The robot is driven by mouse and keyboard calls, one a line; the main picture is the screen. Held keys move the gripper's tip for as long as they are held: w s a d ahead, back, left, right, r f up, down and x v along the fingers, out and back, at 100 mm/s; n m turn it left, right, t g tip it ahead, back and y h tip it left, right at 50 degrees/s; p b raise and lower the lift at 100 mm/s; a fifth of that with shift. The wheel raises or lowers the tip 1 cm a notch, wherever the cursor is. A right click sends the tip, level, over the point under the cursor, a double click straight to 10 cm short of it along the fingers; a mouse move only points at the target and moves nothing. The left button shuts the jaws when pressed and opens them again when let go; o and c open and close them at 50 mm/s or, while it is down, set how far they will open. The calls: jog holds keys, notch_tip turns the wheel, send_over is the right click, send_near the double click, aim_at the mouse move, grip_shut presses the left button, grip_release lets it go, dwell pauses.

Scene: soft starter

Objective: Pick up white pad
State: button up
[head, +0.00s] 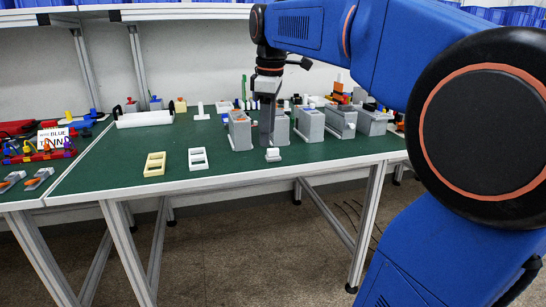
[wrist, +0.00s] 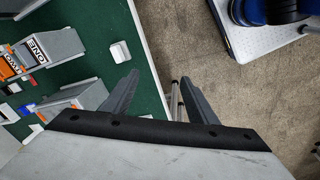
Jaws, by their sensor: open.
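The white pad (head: 273,155) is a small pale block on the green table top (head: 110,173), close to the front edge. It also shows in the wrist view (wrist: 120,51), up and left of the fingertips, on the green strip beside the table's edge. My gripper (head: 267,143) hangs down just behind or above the pad in the head view. In the wrist view my gripper (wrist: 159,74) has its two fingers spread wide with nothing between them. The fingers straddle the table edge, and the pad is outside them.
Several grey boxes (head: 310,125) stand right of and behind the pad; labelled ones (wrist: 52,47) show left in the wrist view. A white frame (head: 198,158) and a cream frame (head: 154,164) lie to the left. The green surface between the frames and the pad is clear.

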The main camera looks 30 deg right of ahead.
jog(key=w+d+r+n+g, duration=0.2)
jog(key=w+d+r+n, duration=0.4)
jog(key=w, duration=0.4)
jog(key=m, duration=0.1)
send_over(273, 149)
jog(key=f, duration=1.1)
jog(key=shift+w+d+f, duration=0.1)
jog(key=shift+w+f, duration=0.2)
jog(key=shift+w, duration=0.1)
jog(key=shift+s+f, duration=0.15)
jog(key=shift+f, duration=1.25)
jog(key=shift+s+f, duration=0.15)
jog(key=shift+f, duration=1.25)
jog(key=c, duration=1.2)
jog(key=shift+c, duration=0.2)
notch_tip(273, 149, up, 10)
